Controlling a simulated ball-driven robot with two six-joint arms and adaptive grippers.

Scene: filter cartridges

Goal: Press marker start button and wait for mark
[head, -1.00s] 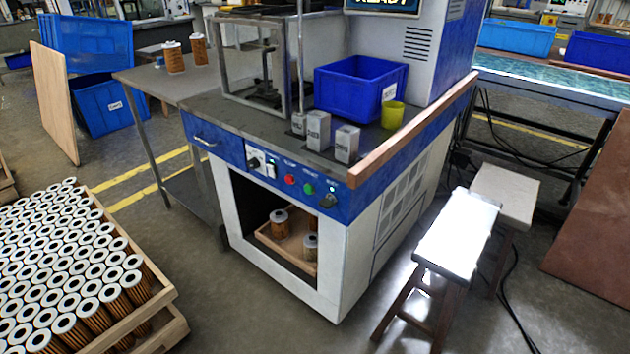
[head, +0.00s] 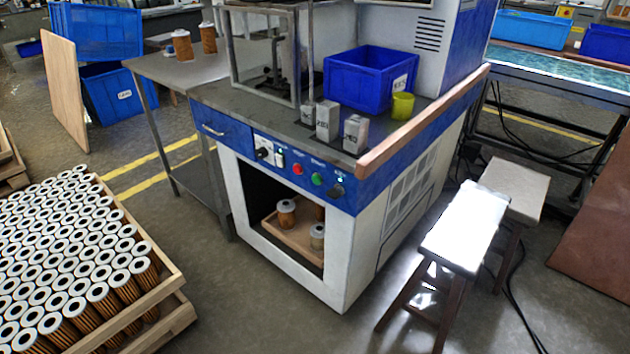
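The marking machine (head: 345,285) stands in the middle of the head view, a white and blue cabinet with a glass-walled marking chamber (head: 262,60) on top. Its front panel carries a red button (head: 297,169), a green button (head: 317,179) and a dark knob (head: 336,191) at the right. A dark rotary switch (head: 262,153) and a white switch (head: 280,160) sit at the left. The button labels are too small to read surely. What is inside the chamber is not clear. Neither of my grippers is in view.
A pallet of filter cartridges (head: 160,290) fills the lower left. A side table (head: 165,68) holds two cartridges. A blue bin (head: 365,75), yellow cup (head: 402,105) and small grey blocks stand on the machine top. Two stools (head: 465,228) stand at right. Floor before the machine is clear.

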